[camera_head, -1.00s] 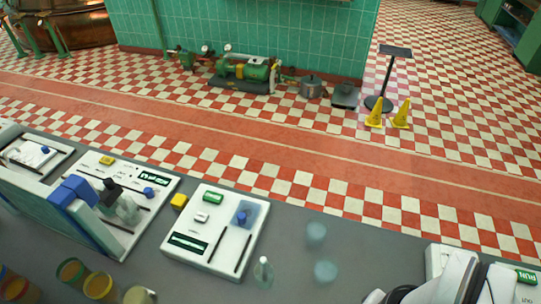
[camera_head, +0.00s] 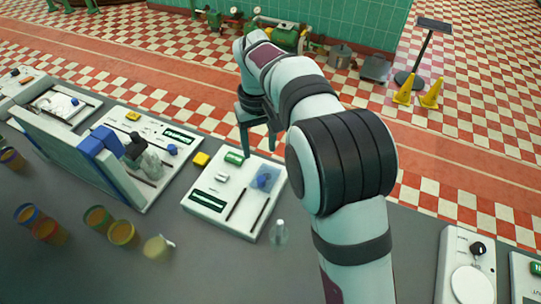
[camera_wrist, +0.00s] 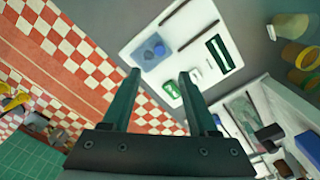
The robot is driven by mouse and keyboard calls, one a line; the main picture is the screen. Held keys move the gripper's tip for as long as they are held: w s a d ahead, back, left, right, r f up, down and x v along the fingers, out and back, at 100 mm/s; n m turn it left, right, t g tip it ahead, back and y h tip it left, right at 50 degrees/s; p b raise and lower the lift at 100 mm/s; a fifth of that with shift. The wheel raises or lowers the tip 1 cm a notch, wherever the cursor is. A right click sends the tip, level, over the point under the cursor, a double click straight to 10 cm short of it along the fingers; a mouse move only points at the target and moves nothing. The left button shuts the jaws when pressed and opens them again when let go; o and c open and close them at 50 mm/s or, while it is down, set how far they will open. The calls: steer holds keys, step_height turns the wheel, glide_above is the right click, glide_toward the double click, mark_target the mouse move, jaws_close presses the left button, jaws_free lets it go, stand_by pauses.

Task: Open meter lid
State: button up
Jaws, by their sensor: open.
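A white meter panel (camera_head: 221,205) lies on the grey bench. A translucent blue lid (camera_head: 265,178) covers a blue knob at the panel's far right corner and looks closed. In the wrist view the lid (camera_wrist: 150,48) shows just beyond the fingertips, with the knob under it. My gripper (camera_head: 260,150) is open and empty, above the far edge of the panel. I cannot tell the exact height of the fingertips above the panel.
Another panel (camera_head: 150,130) and a slanted board (camera_head: 75,150) are to the left. Several coloured cups (camera_head: 97,218) stand at front left. Bare bench lies in front.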

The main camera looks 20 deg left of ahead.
mark_target(261, 179)
step_height(261, 179, down, 12)
steer(key=shift+f, duration=0.25)
jaws_close()
steer(key=shift+r, duration=0.1)
stand_by(1.2)
